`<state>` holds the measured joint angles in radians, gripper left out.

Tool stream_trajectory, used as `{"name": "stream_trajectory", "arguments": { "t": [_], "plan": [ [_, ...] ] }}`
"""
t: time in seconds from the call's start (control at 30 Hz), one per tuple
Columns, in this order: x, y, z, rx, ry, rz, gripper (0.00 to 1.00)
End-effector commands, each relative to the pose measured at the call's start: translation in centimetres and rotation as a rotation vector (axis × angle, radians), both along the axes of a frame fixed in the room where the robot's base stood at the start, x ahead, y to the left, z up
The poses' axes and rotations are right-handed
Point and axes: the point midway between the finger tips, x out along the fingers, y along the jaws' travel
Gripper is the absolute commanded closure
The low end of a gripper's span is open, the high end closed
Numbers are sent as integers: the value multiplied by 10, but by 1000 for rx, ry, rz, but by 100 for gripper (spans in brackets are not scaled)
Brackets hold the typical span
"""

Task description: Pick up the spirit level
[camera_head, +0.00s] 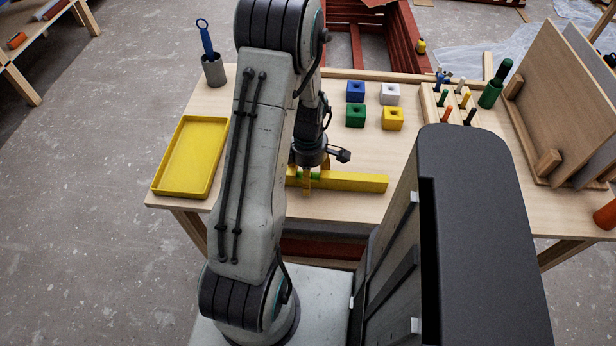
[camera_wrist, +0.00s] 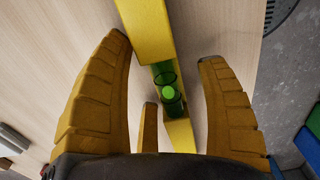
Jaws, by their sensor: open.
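The spirit level is a yellow bar (camera_head: 352,182) with a green vial, lying near the front edge of the wooden table. In the wrist view the level (camera_wrist: 147,30) runs from the top down between my fingers, with its vial and bubble showing. My gripper (camera_head: 307,178) points down over the level's left part and hides some of it. In the wrist view my gripper (camera_wrist: 164,48) is open, with yellow fingers on both sides of the level. A gap shows between the right finger and the bar; contact on the left is unclear.
A yellow tray (camera_head: 187,158) lies at the table's left, with a grey cup (camera_head: 214,72) behind it. Several coloured blocks (camera_head: 355,115) stand behind the level. A tool rack (camera_head: 430,105) and leaning boards (camera_head: 565,95) are at the right.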

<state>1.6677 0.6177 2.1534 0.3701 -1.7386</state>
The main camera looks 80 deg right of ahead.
Motion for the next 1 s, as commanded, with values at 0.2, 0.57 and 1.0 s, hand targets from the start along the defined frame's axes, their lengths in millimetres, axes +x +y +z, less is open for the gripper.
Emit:
{"name": "stream_trajectory", "arguments": {
  "t": [0.2, 0.57, 1.0],
  "plan": [
    [0, 0, 0, 0, 0, 0, 40],
    [0, 0, 0, 0, 0, 0, 72],
    [0, 0, 0, 0, 0, 0, 100]
  ]
}}
